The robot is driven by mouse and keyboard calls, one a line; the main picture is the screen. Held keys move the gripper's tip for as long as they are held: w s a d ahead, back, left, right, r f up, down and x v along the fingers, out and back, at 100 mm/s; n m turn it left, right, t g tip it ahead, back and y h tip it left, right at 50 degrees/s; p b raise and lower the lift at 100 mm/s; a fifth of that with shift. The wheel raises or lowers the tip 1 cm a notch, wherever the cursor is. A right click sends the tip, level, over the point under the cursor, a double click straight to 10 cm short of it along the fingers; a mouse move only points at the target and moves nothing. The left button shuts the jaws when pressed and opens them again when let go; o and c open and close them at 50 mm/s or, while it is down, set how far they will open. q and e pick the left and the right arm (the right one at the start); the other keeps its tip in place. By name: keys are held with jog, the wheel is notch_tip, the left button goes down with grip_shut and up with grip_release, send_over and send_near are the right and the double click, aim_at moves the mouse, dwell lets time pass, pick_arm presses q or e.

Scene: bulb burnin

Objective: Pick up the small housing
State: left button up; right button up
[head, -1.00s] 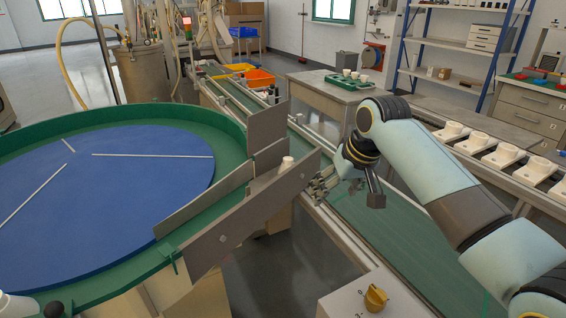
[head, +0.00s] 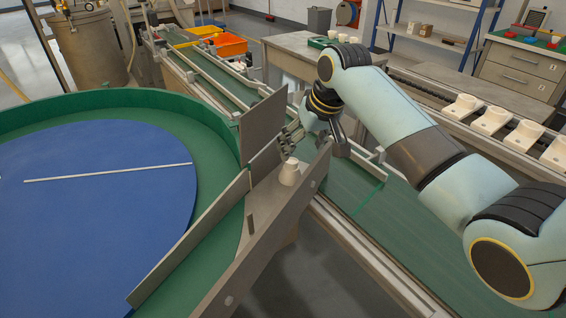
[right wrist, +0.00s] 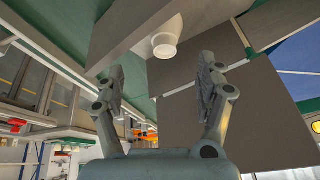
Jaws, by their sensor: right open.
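The small housing (head: 289,172) is a cream, cup-like piece with a narrower top. It stands in the metal chute at the edge of the round blue turntable (head: 95,200). In the right wrist view the housing (right wrist: 165,40) shows beyond the fingertips, roughly between their lines and apart from them. My right gripper (head: 290,138) is just behind the housing in the head view, close to the upright metal plate. In the right wrist view its two fingers (right wrist: 160,75) are spread and empty. My left gripper is not in view.
The upright metal plate (head: 263,125) and the chute's side wall (head: 265,245) flank the housing closely. A green conveyor (head: 400,235) runs under my right arm. Orange bins (head: 229,45) stand at the back.

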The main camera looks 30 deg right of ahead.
aim_at(292, 162)
jog(key=shift+w+f, duration=0.25)
jog(key=shift+f, duration=0.1)
jog(key=x, duration=0.2)
jog(key=b+x, duration=0.1)
jog(key=x, duration=0.3)
jog(key=shift+a+f, duration=0.4)
jog(key=shift+a, duration=0.05)
jog(key=shift+s, duration=0.1)
jog(key=c, duration=1)
jog(key=shift+r, duration=0.15)
